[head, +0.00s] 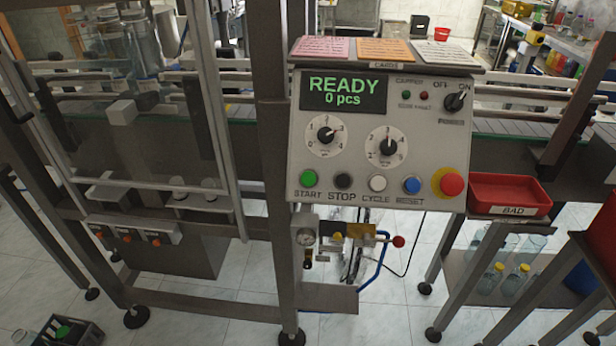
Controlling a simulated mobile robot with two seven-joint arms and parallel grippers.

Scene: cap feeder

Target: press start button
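The green START button (309,178) is at the lower left of the grey control panel (290,150), above the label "START". To its right sit the black STOP button (344,181), the white CYCLE button (377,183), the blue RESET button (411,185) and a red emergency knob (451,184) on a yellow base. The display (342,93) reads "READY" and "0 pcs" in green. Neither of my grippers shows in the head view, and nothing covers the START button.
A red tray (509,189) labelled "BAD" is right of the panel. A metal post (276,150) stands just left of the panel. Below are a gauge (306,237) and a red-tipped lever (398,241). A guarded machine frame fills the left. The space before the panel is clear.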

